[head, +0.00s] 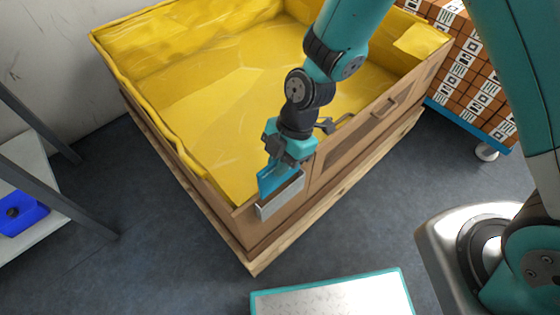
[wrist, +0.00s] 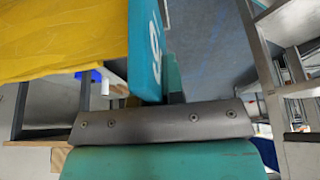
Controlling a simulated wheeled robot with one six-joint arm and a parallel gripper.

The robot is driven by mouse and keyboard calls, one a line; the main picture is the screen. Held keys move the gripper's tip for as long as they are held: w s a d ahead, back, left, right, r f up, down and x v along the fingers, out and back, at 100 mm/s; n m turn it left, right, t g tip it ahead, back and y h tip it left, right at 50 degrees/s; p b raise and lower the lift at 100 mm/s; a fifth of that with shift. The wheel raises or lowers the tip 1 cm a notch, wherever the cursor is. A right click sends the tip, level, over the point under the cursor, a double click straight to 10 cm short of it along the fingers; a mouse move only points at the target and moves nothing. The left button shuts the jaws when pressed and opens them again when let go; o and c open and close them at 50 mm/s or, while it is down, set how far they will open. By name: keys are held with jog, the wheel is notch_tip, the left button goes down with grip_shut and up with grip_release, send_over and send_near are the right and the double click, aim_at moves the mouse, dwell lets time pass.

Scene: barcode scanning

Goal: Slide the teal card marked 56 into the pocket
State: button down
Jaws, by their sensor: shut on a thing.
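The teal card (head: 267,184) hangs below my gripper (head: 283,163), which is shut on it. In the wrist view the card (wrist: 144,45) stands edge-up with part of a white mark showing; the full number is not readable. The light grey pocket (head: 281,198) is fixed to the outside of the crate's near corner. In the head view the card's lower part meets the pocket's top edge at its left side. I cannot tell whether the card's lower edge is inside the pocket or behind or in front of it.
The crate (head: 352,150) has a yellow liner (head: 190,95) and stands on a wooden pallet (head: 255,262). A white platform with a teal rim (head: 335,296) lies in front. Shelving with a blue bin (head: 22,213) is at left. Stacked labelled boxes (head: 470,75) are at upper right.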

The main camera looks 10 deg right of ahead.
aim_at(280, 184)
jog(key=shift+f+b, duration=1.45)
jog(key=shift+f, duration=0.8)
jog(key=c, duration=1.1)
grip_release()
jog(key=shift+c, duration=0.2)
jog(key=p+v, duration=0.3)
jog(key=v, duration=1.4)
jog(key=shift+r, duration=0.3)
jog(key=s+d+r+m+t, duration=0.1)
jog(key=s+d+r+m, duration=0.1)
jog(key=s+r+m, duration=0.6)
jog(key=s+d+r+m+t, duration=0.25)
jog(key=s+r+m, duration=0.35)
jog(key=m, duration=0.4)
notch_tip(280, 184, up, 18)
jog(key=p, duration=1.8)
jog(key=shift+f+g, duration=0.15)
jog(key=shift+g, duration=0.3)
